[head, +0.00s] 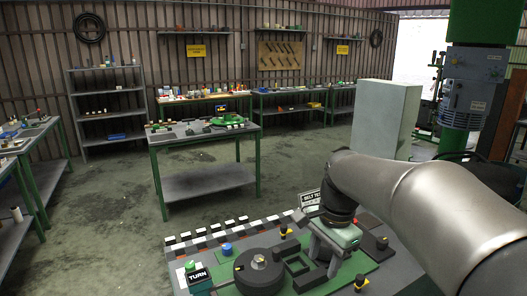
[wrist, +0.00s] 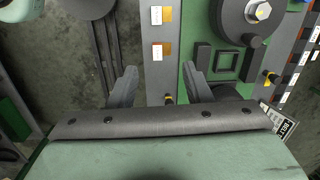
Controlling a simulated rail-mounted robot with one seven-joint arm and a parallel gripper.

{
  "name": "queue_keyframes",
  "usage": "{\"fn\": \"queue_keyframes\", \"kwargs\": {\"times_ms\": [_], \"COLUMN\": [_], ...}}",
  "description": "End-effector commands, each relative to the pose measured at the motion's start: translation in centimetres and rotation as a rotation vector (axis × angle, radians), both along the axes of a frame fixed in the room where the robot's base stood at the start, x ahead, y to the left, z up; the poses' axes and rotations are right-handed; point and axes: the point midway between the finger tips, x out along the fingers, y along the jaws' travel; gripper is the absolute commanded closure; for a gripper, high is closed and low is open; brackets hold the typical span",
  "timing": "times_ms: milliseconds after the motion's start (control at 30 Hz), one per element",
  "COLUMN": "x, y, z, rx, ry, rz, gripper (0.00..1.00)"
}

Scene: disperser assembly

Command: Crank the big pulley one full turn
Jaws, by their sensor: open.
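The big pulley (head: 243,273) is a dark round disc with a silver bolt in its hub, on the green plate at the front of the near bench. In the wrist view the pulley (wrist: 232,20) is at the top, right of the fingers. A small dark round knob (wrist: 252,41) shows at its lower rim. My gripper (head: 325,257) is right of the pulley in the head view, pointing down over the bench. In the wrist view my gripper (wrist: 159,70) has its fingers wide apart, with nothing held between them. The pulley lies outside the fingers, not touched.
A TURN sign (head: 198,275) with a green button stands left of the pulley. A blue button (head: 226,249) and yellow-topped pegs (head: 283,230) stand nearby. Dark square blocks (wrist: 226,58) lie between pulley and gripper. A belt sign (head: 311,201) stands behind my wrist.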

Motion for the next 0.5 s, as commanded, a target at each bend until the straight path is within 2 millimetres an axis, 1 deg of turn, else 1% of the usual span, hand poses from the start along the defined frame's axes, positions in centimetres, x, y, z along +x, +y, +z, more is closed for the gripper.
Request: {"fn": "queue_keyframes", "kwargs": {"times_ms": [33,67,100,200,233,300,367,400,433,500], "x": [-3.4,-5.1,-7.4,-12.3,-13.5,-15.9,-17.2,-17.9,-18.1,-17.7], "y": [-0.6,-0.8,-1.0,-1.4,-1.5,-1.7,-1.9,-1.9,-1.9,-1.9], "z": [-1.1,-2.0,-3.1,-5.9,-6.6,-8.1,-9.1,-9.5,-9.8,-9.6], "rx": [-0.006,-0.015,-0.028,-0.068,-0.081,-0.105,-0.121,-0.129,-0.133,-0.140], "ry": [-0.021,-0.034,-0.051,-0.081,-0.088,-0.094,-0.097,-0.098,-0.098,-0.097], "rz": [0.144,0.240,0.364,0.639,0.709,0.841,0.922,0.962,0.985,1.023], "gripper": [0.55,0.55,0.55,0.55,0.55,0.55,0.55,0.64,0.68,0.68]}}
